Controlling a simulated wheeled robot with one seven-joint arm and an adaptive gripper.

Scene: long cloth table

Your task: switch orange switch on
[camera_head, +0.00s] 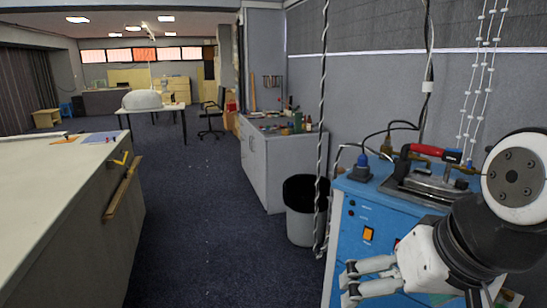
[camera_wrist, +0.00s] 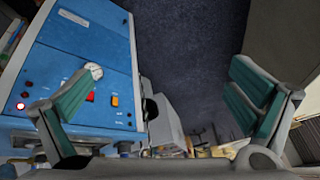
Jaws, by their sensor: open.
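The orange switch (camera_head: 368,233) is on the front panel of a blue cabinet (camera_head: 388,210), at the right in the head view. It also shows in the wrist view (camera_wrist: 114,100), beside a red switch (camera_wrist: 90,97). My gripper (camera_head: 352,283) is open and empty, in front of the cabinet and lower in the picture than the orange switch. In the wrist view its left finger overlaps the cabinet panel near the red switch; the orange switch shows between the fingers, nearer the left one. I see no contact with it. Whether the switch is on or off cannot be told.
An iron with a red handle (camera_head: 430,151) and a blue plug (camera_head: 361,170) sit on the cabinet top. Cables hang above it. A bin (camera_head: 301,225) stands left of the cabinet. A long table (camera_head: 40,190) is at the far left, with clear floor (camera_head: 195,220) between.

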